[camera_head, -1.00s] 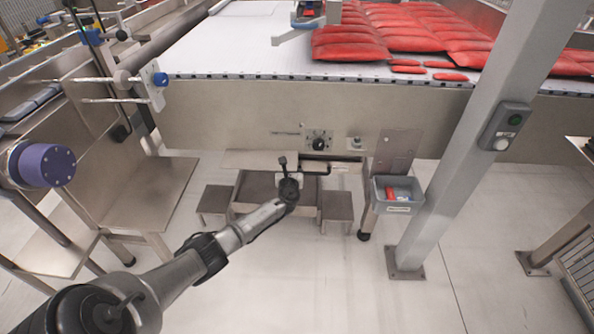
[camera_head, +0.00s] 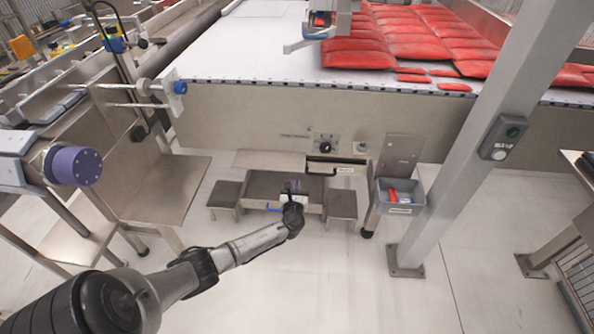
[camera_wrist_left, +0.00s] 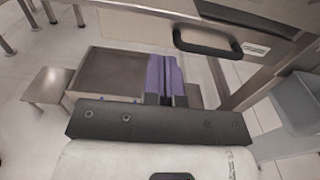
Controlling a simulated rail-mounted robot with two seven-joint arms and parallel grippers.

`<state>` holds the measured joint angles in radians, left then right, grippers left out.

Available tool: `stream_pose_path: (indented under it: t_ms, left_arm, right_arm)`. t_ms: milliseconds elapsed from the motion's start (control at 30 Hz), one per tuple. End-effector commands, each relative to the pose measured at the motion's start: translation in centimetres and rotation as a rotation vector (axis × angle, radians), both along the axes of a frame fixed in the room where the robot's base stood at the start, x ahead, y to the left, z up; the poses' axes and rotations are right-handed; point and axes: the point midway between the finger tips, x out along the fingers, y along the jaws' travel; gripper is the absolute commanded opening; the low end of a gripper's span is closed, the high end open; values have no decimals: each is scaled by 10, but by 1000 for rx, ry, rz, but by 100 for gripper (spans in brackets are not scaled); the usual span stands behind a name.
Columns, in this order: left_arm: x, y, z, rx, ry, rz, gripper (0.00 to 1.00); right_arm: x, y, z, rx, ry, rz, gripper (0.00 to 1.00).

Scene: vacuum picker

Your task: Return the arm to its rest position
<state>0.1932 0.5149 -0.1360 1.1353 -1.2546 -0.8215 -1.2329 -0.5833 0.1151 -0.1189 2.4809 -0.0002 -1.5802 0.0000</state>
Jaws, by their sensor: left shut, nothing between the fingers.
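My left arm comes in from the lower left in the head view and reaches over the floor in front of the machine. Its gripper (camera_head: 293,190) is over the low brown step (camera_head: 262,182), below the conveyor's front panel, and looks small there. In the left wrist view the two purple fingers (camera_wrist_left: 165,64) are together, with nothing between them. They are in front of the step and below a black handle (camera_wrist_left: 207,43). Whether they touch anything cannot be told, but no object is held. My right gripper is in neither view.
A grey bin (camera_head: 411,208) with red and blue items hangs right of the step. Red bags (camera_head: 425,35) lie on the white conveyor (camera_head: 235,50). A steel table (camera_head: 160,195) stands left. The floor in front is clear.

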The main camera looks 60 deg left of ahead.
Motion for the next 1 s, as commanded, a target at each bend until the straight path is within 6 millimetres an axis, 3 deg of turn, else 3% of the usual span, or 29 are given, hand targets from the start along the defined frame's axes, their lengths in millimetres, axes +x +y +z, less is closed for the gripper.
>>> stream_pose_path:
  t_ms: [100, 400, 767, 1000]
  left_arm:
    - [-12, -15, 4, -1, 1, -1, 0]
    - [-27, -34, 1, -1, -1, 0, 0]
    - [-29, -36, 0, -12, -16, 0, 0]
    - [-39, -29, 1, -175, -248, 76, 0]
  right_arm:
    - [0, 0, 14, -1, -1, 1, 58]
    - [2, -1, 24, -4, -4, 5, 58]
    - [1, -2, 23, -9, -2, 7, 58]
    - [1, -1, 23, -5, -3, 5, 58]
